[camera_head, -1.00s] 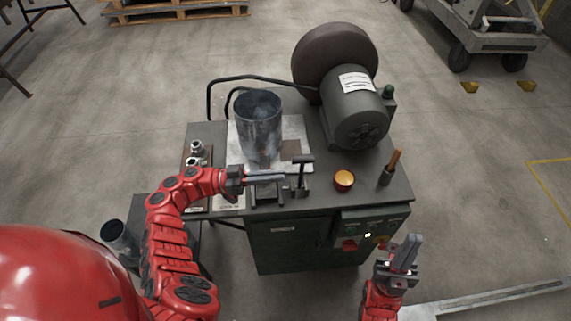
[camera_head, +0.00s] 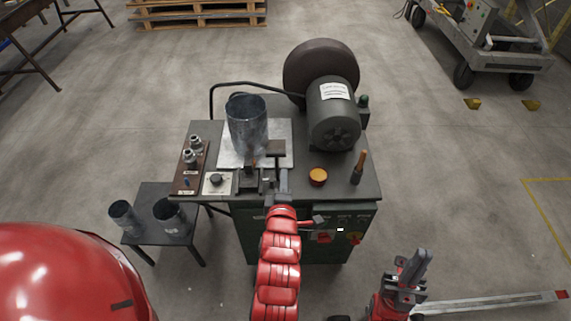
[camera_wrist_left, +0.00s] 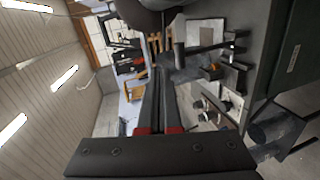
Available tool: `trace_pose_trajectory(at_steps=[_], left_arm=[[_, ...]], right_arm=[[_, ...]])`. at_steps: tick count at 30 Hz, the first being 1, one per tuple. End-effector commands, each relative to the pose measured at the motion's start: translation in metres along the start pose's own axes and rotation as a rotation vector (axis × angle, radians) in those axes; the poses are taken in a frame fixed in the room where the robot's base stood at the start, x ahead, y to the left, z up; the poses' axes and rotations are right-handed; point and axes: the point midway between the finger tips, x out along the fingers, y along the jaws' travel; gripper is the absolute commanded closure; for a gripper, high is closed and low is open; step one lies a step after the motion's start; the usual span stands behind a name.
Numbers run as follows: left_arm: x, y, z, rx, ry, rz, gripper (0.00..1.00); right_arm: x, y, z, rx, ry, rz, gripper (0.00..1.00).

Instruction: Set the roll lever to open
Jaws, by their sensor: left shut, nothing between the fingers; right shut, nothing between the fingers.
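The roll lever (camera_head: 276,147), a dark T-shaped handle, stands at the front of the green machine bench, right of the grey metal duct cylinder (camera_head: 247,124). It appears to be the dark T-shaped piece (camera_wrist_left: 180,55) in the left wrist view. My left gripper (camera_head: 283,176) is shut and empty just in front of the lever, overlapping its lower part in the head view; I cannot tell whether they touch. Its fingers (camera_wrist_left: 157,95) also show in the wrist view. My right gripper (camera_head: 418,262) is shut and empty, low and right of the bench.
A motor (camera_head: 334,120) stands at the back right of the bench. An orange button (camera_head: 318,177) and a wooden-handled tool (camera_head: 358,167) are right of the lever. Knobs (camera_head: 191,157) sit at the left. A side table (camera_head: 150,193) holds two more cylinders.

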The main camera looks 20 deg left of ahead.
Motion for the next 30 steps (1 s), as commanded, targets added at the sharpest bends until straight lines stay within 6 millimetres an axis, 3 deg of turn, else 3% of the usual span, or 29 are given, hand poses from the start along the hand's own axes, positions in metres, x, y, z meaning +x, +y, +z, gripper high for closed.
trace_pose_trajectory(at_steps=[3,8,13,16,18,30], left_arm=[[-0.006,-0.021,-0.019,-0.055,0.033,-0.094,1.00],[0.000,-0.030,-0.024,-0.070,0.044,-0.113,1.00],[0.023,-0.035,-0.024,-0.069,0.044,-0.105,1.00],[0.044,-0.033,-0.027,-0.068,0.047,-0.109,1.00],[0.055,-0.027,-0.026,-0.064,0.044,-0.111,1.00],[0.115,-0.035,-0.028,-0.063,0.041,-0.114,1.00]], right_arm=[[0.002,0.000,0.000,0.000,0.000,0.000,1.00],[-0.010,-0.001,0.002,0.000,0.000,0.000,1.00],[-0.039,-0.002,0.007,0.000,0.000,0.000,1.00],[-0.042,-0.002,0.007,0.000,0.000,0.000,1.00],[-0.030,-0.002,0.005,0.000,0.000,0.000,1.00],[-0.002,0.000,0.000,0.000,0.000,0.000,1.00]])
